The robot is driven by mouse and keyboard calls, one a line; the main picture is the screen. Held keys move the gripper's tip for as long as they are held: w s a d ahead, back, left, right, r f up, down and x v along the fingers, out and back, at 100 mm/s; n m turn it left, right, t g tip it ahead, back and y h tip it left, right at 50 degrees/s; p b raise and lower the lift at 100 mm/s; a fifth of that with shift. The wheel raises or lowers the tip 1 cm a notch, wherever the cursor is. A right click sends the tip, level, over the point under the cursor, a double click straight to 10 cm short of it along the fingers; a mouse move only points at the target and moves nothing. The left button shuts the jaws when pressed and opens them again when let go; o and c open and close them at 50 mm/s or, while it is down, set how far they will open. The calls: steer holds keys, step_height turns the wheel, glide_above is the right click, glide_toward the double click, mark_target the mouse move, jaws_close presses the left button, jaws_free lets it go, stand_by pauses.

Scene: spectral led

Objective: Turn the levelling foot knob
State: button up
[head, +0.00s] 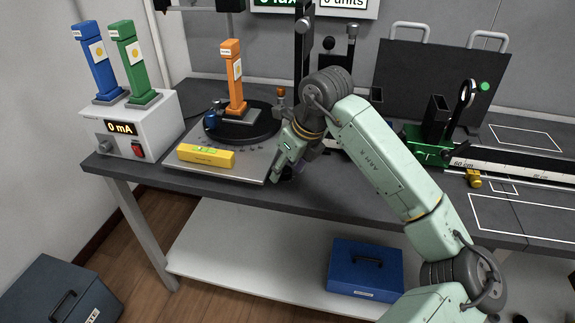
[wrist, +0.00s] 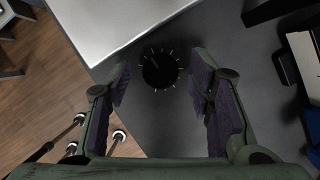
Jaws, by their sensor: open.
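The levelling foot knob (wrist: 160,70) is a round black disc with white tick marks around it, near the corner of a light metal plate (wrist: 112,22). In the wrist view my gripper (wrist: 160,82) is open, with one finger on each side of the knob and visible gaps between. The knob is between the fingers but apart from them. In the head view my gripper (head: 281,170) points down at the right front corner of the plate (head: 255,160) and hides most of the knob. A yellow spirit level (head: 206,156) lies on the plate.
An orange post (head: 233,78) stands on a black turntable (head: 262,128) on the plate. A white meter box (head: 150,122) reading 0 mA is at left. A black optical rail (head: 520,163) and a green-based holder (head: 430,145) are at right. The bench's front edge is close to my gripper.

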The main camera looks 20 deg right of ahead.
steer(key=shift+c, duration=0.4)
jaws_close()
steer(key=shift+n+b, duration=0.3)
steer(key=shift+b, duration=0.15)
steer(key=shift+w+d+f+n+g+y+b, duration=0.15)
steer(key=shift+n+g+y+b, duration=0.2)
steer(key=shift+n+b, duration=0.55)
steer(key=shift+n+g+y+b, duration=0.35)
steer(key=shift+n+y+b, duration=0.1)
steer(key=shift+n, duration=0.8)
steer(key=shift+n+g+y+b, duration=0.3)
steer(key=shift+n+b, duration=0.15)
steer(key=shift+n, duration=0.8)
